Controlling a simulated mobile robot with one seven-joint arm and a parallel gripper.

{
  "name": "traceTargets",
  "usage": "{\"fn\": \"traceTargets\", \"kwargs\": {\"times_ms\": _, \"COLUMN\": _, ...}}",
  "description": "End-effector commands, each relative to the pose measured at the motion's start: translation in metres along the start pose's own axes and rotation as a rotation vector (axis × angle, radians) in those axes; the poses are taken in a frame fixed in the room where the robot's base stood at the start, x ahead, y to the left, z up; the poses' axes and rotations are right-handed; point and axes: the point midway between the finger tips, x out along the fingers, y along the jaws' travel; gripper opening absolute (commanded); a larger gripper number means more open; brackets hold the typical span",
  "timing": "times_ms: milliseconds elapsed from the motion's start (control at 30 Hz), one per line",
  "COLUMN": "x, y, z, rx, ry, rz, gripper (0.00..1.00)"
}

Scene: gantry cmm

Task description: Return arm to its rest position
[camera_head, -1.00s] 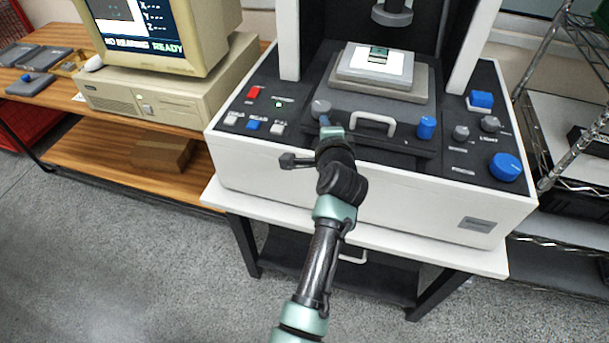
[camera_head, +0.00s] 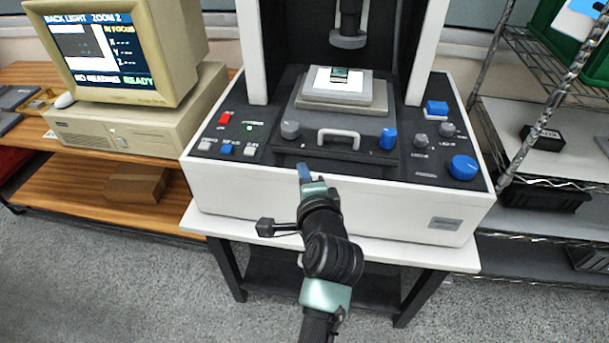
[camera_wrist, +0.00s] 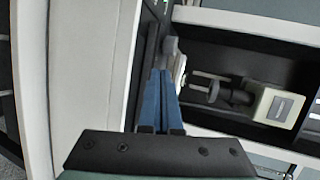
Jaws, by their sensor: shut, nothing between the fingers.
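My gripper (camera_head: 305,174) is in front of the white measuring machine (camera_head: 330,205), near the front edge of its dark control panel. Its blue fingers are together and empty; they also show side by side in the wrist view (camera_wrist: 161,98). My arm reaches up from the bottom of the head view. The machine's stage (camera_head: 345,97) carries a small part on a lit plate (camera_head: 340,78). I cannot tell whether the fingertips touch the machine, but they look apart from it.
A beige computer with a monitor (camera_head: 117,55) stands on a wooden bench (camera_head: 75,185) at the left. A metal wire shelf (camera_head: 545,238) stands close at the right. Knobs, such as a large blue one (camera_head: 463,167), rise from the panel. Grey floor (camera_head: 130,285) in front is clear.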

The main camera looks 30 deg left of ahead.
Motion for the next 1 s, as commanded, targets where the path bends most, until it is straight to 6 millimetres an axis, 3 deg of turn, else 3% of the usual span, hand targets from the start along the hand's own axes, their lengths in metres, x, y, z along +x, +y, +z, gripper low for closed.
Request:
{"fn": "traceTargets", "kwargs": {"times_ms": 333, "x": -0.013, "y": 0.0, "z": 0.0, "rx": 0.0, "ry": 0.0, "rz": 0.0, "gripper": 0.0}}
{"fn": "traceTargets", "kwargs": {"times_ms": 467, "x": -0.019, "y": -0.027, "z": -0.01, "rx": -0.07, "ry": 0.034, "rz": -0.043, "gripper": 0.0}}
{"fn": "traceTargets", "kwargs": {"times_ms": 567, "x": -0.036, "y": -0.076, "z": -0.029, "rx": -0.209, "ry": 0.109, "rz": -0.116, "gripper": 0.0}}
{"fn": "traceTargets", "kwargs": {"times_ms": 667, "x": -0.067, "y": -0.141, "z": -0.052, "rx": -0.407, "ry": 0.228, "rz": -0.206, "gripper": 0.0}}
{"fn": "traceTargets", "kwargs": {"times_ms": 800, "x": -0.125, "y": -0.23, "z": -0.079, "rx": -0.692, "ry": 0.437, "rz": -0.309, "gripper": 0.0}}
{"fn": "traceTargets", "kwargs": {"times_ms": 867, "x": -0.155, "y": -0.264, "z": -0.087, "rx": -0.81, "ry": 0.537, "rz": -0.342, "gripper": 0.0}}
{"fn": "traceTargets", "kwargs": {"times_ms": 1000, "x": -0.233, "y": -0.338, "z": -0.097, "rx": -1.075, "ry": 0.797, "rz": -0.392, "gripper": 0.0}}
